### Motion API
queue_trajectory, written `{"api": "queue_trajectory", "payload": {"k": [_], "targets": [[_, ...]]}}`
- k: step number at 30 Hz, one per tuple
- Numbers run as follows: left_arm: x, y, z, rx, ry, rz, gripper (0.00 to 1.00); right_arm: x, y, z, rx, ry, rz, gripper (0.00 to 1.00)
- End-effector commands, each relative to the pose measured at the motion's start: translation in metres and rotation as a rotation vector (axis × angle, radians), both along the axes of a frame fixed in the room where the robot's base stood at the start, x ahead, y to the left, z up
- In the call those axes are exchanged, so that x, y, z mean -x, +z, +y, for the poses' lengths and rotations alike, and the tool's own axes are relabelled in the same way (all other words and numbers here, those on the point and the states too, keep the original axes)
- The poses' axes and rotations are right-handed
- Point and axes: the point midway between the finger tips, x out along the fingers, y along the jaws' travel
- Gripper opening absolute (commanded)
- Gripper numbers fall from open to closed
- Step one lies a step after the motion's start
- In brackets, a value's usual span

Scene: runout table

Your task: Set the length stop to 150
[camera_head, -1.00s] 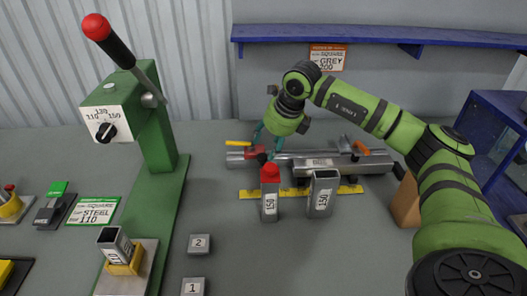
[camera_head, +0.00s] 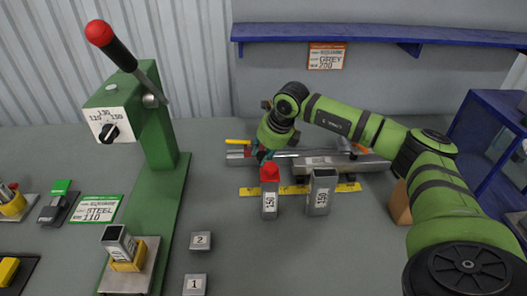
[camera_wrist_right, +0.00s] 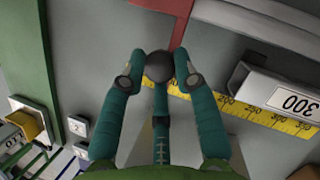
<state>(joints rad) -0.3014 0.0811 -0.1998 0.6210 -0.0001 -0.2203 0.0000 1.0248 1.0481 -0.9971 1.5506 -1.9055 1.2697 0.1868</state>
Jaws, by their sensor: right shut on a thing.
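My right gripper (camera_head: 263,154) is at the left part of the runout table (camera_head: 370,163), by the length stop. In the right wrist view its teal fingers (camera_wrist_right: 159,68) are shut on the stop's round dark knob (camera_wrist_right: 159,65). A red bar of the length stop (camera_wrist_right: 181,25) runs beyond the knob. The yellow scale (camera_wrist_right: 250,109) lies beside it, with larger numbers to the right; the exact stop reading cannot be told. The scale also shows in the head view (camera_head: 331,188). The left gripper is not in view.
A red-topped tube (camera_head: 269,199) and an open grey tube (camera_head: 320,196), both marked 150, stand in front of the scale. A green lever press (camera_head: 159,140) stands at left. Blocks 1 (camera_head: 195,285) and 2 (camera_head: 200,240) lie in front. A blue shelf (camera_head: 380,36) hangs behind.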

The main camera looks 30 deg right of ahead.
Motion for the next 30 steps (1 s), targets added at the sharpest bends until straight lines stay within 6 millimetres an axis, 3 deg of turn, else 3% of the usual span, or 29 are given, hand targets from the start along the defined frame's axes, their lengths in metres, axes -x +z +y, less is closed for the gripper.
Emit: {"api": "queue_trajectory", "payload": {"k": [4, 12, 21, 22, 23, 24, 30], "targets": [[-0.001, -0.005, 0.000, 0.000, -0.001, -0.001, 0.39, 0.002, 0.000, -0.007, 0.001, -0.004, -0.008, 0.00], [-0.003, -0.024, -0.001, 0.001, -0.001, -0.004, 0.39, 0.023, 0.002, -0.044, 0.003, -0.005, -0.012, 0.00], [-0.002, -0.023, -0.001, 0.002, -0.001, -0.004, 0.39, 0.023, 0.005, -0.045, 0.002, -0.005, -0.016, 0.00], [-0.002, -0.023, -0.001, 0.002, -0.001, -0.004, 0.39, 0.023, 0.005, -0.045, 0.002, -0.005, -0.016, 0.38], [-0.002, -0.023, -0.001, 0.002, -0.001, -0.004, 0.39, 0.023, 0.006, -0.045, 0.002, -0.005, -0.016, 0.50], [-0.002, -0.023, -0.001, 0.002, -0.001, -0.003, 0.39, 0.023, 0.006, -0.045, 0.001, -0.004, -0.016, 0.54], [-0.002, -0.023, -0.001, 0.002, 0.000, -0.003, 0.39, 0.024, 0.003, -0.044, 0.000, -0.002, -0.009, 0.54]]}}
